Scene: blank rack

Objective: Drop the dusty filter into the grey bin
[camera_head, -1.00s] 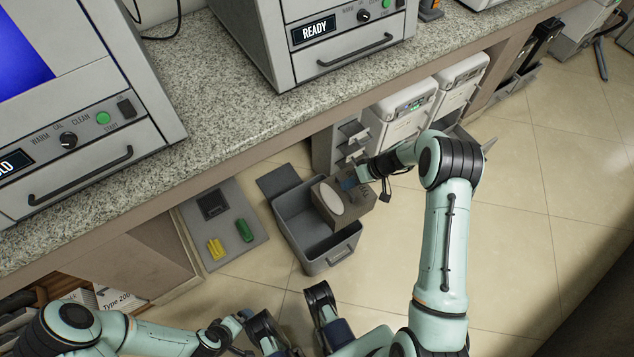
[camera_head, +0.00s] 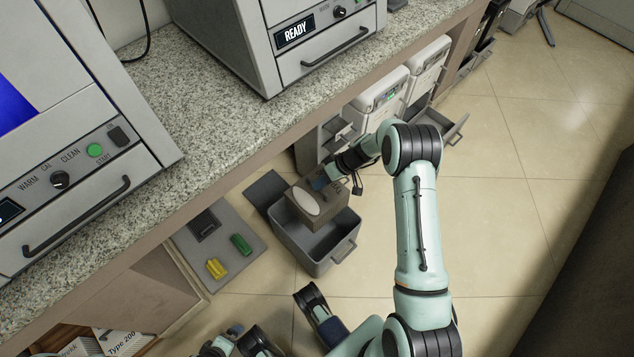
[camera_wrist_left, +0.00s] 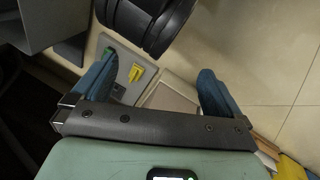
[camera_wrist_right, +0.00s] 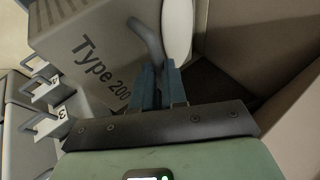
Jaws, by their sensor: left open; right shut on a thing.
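The dusty filter is a grey-brown box (camera_head: 328,213) with a pale oval face, labelled "Type 200" in the right wrist view (camera_wrist_right: 95,65). My right gripper (camera_head: 322,183) is shut on its handle, with the fingertips (camera_wrist_right: 161,86) close together there. The filter is over the back part of the grey bin (camera_head: 303,252), and its exact height above the rim is hard to tell. The bin's lid (camera_head: 265,188) stands open at the back left, and the visible part of its inside looks empty. My left gripper (camera_wrist_left: 155,78) is open and empty, away from the bin.
The granite counter (camera_head: 215,105) overhangs behind. White units (camera_head: 383,95) stand under it. Floor (camera_head: 510,215) at the right is clear.

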